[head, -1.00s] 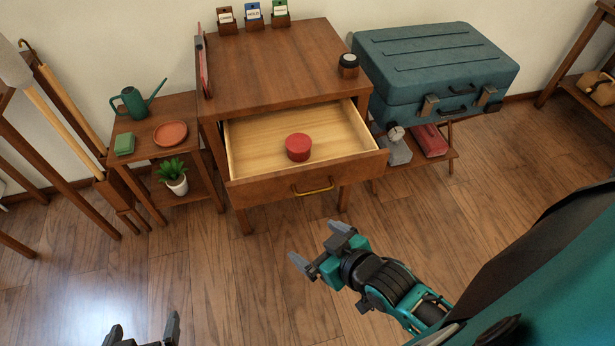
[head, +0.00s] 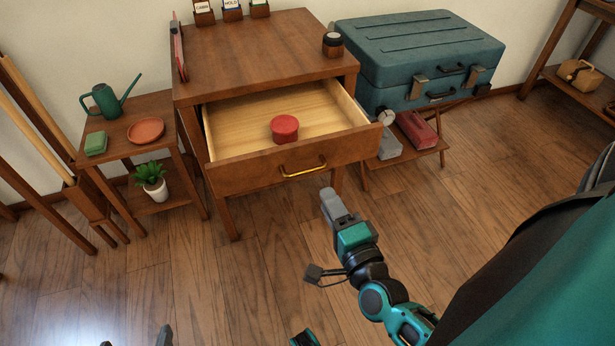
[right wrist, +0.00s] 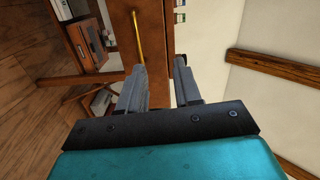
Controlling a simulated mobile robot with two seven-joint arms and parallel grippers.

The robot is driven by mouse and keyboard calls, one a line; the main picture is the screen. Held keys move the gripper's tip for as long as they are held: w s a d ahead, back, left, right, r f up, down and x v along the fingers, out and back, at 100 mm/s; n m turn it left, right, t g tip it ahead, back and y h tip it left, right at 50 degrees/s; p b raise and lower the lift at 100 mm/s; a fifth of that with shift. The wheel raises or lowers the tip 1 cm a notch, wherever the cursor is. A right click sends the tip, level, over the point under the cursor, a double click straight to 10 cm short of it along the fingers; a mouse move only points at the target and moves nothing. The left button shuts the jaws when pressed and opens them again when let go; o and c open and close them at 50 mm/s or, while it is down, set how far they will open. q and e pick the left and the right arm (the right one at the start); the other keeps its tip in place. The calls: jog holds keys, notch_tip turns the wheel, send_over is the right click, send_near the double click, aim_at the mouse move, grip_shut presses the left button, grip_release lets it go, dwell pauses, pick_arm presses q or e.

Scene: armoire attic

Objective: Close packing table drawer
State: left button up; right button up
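The packing table (head: 262,52) is brown wood, and its drawer (head: 232,175) is pulled out, showing a pale inside. A round red tin (head: 285,128) lies in the drawer. The brass handle (head: 303,170) is on the drawer front; it also shows in the right wrist view (right wrist: 138,42). My right gripper (head: 332,203) is below and slightly right of the handle, apart from the drawer. In the right wrist view its fingers (right wrist: 160,80) are spread with nothing between them. Only the tips of my left gripper (head: 136,340) show at the bottom edge, set apart.
A small side table (head: 125,150) with a watering can (head: 104,100), red dish and plant stands left. A teal suitcase (head: 415,60) rests on a stand at right. A dark jar (head: 333,45) is on the tabletop. Floor before the drawer is clear.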

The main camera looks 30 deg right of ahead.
aim_at(306, 147)
jog(key=shift+d+f+m+h, duration=0.2)
jog(key=shift+d+m+h, duration=0.15)
jog(key=shift+m, duration=0.35)
jog(key=shift+c, duration=0.7)
jog(key=shift+w+d+r, duration=0.1)
jog(key=shift+w+d, duration=0.1)
jog(key=shift+c, duration=0.7)
jog(key=b+x, duration=0.1)
jog(key=x, duration=1.2)
jog(key=shift+w+b, duration=0.2)
jog(key=shift+b, duration=0.1)
grip_shut()
pick_arm(q)
jog(key=shift+w+f, duration=0.1)
jog(key=shift+f, duration=0.8)
jog(key=shift+w, duration=0.1)
pick_arm(e)
jog(key=shift+w+r, duration=0.1)
